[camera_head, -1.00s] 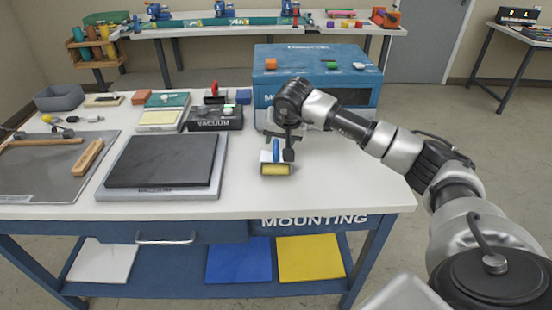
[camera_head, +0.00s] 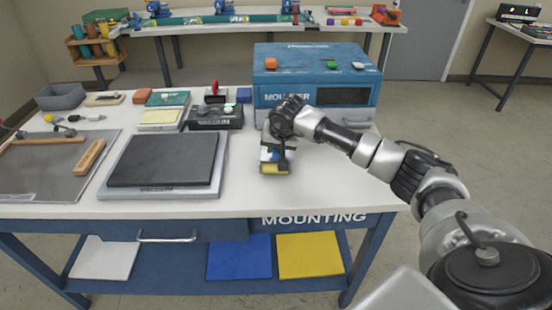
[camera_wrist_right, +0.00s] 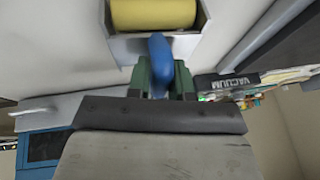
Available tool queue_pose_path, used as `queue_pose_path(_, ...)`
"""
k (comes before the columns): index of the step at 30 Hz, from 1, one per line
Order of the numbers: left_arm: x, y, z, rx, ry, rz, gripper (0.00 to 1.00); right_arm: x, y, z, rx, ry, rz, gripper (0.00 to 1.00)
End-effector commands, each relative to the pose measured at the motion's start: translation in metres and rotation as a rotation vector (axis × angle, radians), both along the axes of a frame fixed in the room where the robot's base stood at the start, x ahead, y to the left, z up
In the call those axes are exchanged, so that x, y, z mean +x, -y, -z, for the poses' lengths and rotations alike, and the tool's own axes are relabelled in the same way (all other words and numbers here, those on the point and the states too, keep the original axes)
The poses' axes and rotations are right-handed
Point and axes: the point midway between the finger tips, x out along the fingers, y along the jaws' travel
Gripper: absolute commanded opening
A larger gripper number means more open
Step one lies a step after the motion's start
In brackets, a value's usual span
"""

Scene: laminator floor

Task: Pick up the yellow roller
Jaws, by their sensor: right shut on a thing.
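The yellow roller (camera_head: 273,169) is near the front right of the white mounting table, in front of the blue mounter machine. It has a pale metal frame and a blue handle (camera_wrist_right: 158,58). My right gripper (camera_head: 272,153) is above the roller and shut on its blue handle. In the right wrist view the green fingers (camera_wrist_right: 160,82) stand on both sides of the handle, and the yellow cylinder (camera_wrist_right: 153,13) shows beyond them. Whether the roller touches the tabletop is hard to tell. My left gripper is not in view.
The blue mounter (camera_head: 316,76) stands behind my right gripper. The vacuum box (camera_head: 215,118) and a dark plate on a grey base (camera_head: 163,160) are to the left. The tabletop (camera_head: 340,185) right of the roller is clear.

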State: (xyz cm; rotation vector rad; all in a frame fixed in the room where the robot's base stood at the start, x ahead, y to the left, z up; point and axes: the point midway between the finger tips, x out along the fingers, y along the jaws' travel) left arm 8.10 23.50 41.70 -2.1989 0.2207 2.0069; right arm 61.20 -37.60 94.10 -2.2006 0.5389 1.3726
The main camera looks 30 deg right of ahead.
Motion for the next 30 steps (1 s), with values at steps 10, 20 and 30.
queue_pose_path(10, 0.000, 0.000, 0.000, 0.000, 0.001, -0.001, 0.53, 0.000, -0.001, 0.001, 0.001, 0.000, -0.001, 0.00)
queue_pose_path(20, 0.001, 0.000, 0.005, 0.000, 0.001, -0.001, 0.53, 0.001, 0.000, -0.015, 0.001, 0.003, -0.001, 0.00)
queue_pose_path(30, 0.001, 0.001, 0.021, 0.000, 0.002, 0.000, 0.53, -0.049, 0.005, -0.068, -0.005, 0.003, -0.001, 0.00)
